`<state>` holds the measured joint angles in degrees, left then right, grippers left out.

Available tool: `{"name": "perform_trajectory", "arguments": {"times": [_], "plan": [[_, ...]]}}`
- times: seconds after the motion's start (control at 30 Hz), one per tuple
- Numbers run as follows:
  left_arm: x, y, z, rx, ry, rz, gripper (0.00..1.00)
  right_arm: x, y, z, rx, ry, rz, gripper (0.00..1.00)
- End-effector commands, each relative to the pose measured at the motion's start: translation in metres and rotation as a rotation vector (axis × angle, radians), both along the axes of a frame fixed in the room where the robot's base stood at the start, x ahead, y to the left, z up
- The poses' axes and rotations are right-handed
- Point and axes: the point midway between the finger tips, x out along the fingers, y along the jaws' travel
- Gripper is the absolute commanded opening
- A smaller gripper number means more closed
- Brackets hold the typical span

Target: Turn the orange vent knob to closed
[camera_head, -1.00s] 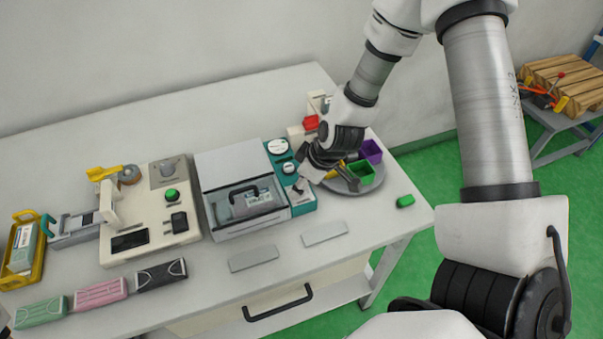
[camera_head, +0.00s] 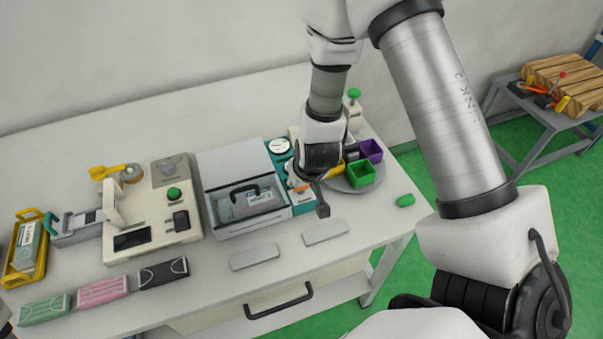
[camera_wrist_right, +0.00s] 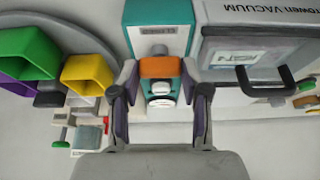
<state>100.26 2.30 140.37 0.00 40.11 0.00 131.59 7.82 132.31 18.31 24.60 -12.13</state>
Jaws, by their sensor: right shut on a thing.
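The orange vent knob (camera_wrist_right: 160,67) is a short bar on a teal unit (camera_wrist_right: 150,35) in the right wrist view. My right gripper (camera_wrist_right: 160,80) has one finger on each side of it and is shut on it. In the head view the teal unit (camera_head: 278,158) stands right of the grey vacuum box, with a round white gauge (camera_head: 279,146) at its back. There my right gripper (camera_head: 310,195) reaches down over the unit's front, and its wrist and fingers hide most of the knob. My left gripper is not in view.
The vacuum box (camera_head: 245,217) stands close to the left of the unit. A grey round tray (camera_head: 340,184) with green (camera_head: 360,174) and purple (camera_head: 371,150) bins is close to the right. Two flat grey plates (camera_head: 326,231) lie in front.

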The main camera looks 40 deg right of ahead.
Motion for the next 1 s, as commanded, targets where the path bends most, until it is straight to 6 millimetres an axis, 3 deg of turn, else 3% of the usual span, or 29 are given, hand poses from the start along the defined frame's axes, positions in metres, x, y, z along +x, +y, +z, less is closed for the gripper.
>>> {"name": "perform_trajectory", "arguments": {"times": [0.5, 0.53, 0.6, 1.0], "plan": [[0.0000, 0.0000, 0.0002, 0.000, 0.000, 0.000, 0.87, -0.0003, 0.0001, -0.0003, 0.000, 0.002, -0.026, 0.11], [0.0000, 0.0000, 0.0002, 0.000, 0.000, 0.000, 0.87, -0.0003, 0.0001, -0.0003, 0.000, 0.001, -0.026, 0.49], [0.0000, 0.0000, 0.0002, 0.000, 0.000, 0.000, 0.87, -0.0002, 0.0000, -0.0003, 0.001, 0.001, -0.026, 0.71], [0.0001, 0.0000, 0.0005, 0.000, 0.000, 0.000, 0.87, -0.0021, 0.0008, 0.0076, 0.000, -0.001, -0.024, 0.71]]}}
